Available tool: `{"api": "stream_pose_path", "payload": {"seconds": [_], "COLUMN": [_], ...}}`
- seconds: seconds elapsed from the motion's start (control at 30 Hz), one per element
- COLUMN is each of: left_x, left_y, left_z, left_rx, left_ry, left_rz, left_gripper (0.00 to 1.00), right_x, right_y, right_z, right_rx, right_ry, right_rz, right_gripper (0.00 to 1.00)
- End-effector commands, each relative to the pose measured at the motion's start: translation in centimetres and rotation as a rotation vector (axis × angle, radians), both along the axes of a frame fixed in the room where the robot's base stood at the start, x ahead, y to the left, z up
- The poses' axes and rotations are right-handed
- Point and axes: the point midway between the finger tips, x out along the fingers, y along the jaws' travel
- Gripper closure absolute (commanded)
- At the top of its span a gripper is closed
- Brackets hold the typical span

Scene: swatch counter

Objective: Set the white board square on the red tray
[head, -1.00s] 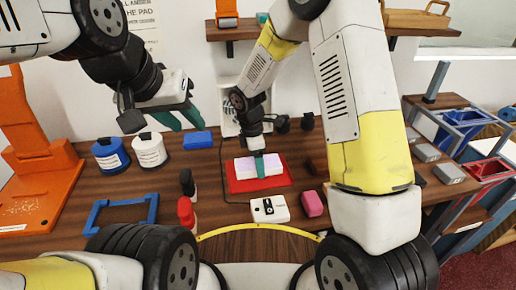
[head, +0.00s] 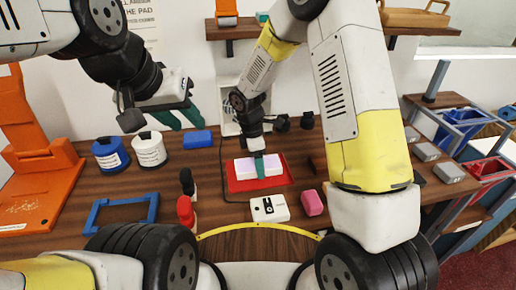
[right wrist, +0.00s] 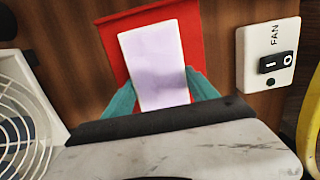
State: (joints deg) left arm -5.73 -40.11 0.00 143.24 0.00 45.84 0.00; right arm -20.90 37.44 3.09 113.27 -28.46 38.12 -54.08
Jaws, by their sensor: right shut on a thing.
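The white board (head: 243,168) is a pale, lavender-topped slab over the red tray (head: 284,181) in the middle of the counter. My right gripper (head: 260,165) reaches down to it from behind, with its teal fingers shut on the board. In the right wrist view the board (right wrist: 153,65) lies between the two fingers, over the red tray (right wrist: 196,40), its edges roughly parallel to the tray's. Whether it touches the tray cannot be told. My left gripper (head: 180,117) is open and empty, above the back left of the counter.
A white FAN switch box (head: 270,209) and a pink block (head: 312,203) stand near the tray's front. A blue frame (head: 122,203), two tubs (head: 150,149) and a blue block (head: 197,140) are further left.

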Motion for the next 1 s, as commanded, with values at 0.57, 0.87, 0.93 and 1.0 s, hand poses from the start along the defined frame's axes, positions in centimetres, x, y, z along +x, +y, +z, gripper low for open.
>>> {"api": "stream_pose_path", "payload": {"seconds": [0.57, 0.87, 0.93, 1.0], "left_x": [0.00, 0.00, 0.00, 0.00], "left_y": [0.00, 0.00, 0.00, 0.00], "left_z": [0.00, 0.00, 0.00, 0.00], "left_rx": [0.000, 0.000, 0.000, 0.000], "left_ry": [0.000, 0.000, 0.000, 0.000], "left_rz": [0.000, 0.000, 0.000, 0.000], "left_gripper": [0.64, 0.64, 0.64, 0.64], "right_x": [0.02, 0.03, 0.02, 0.02], "right_y": [0.00, 0.00, 0.00, 0.00], "right_z": [-0.39, -0.56, -0.56, -0.56], "right_rx": [0.000, 0.000, 0.000, 0.000], "right_ry": [-0.001, -0.001, -0.001, -0.001], "right_rz": [0.000, 0.000, 0.000, 0.000], "right_gripper": [0.81, 0.08, 0.08, 0.08]}}
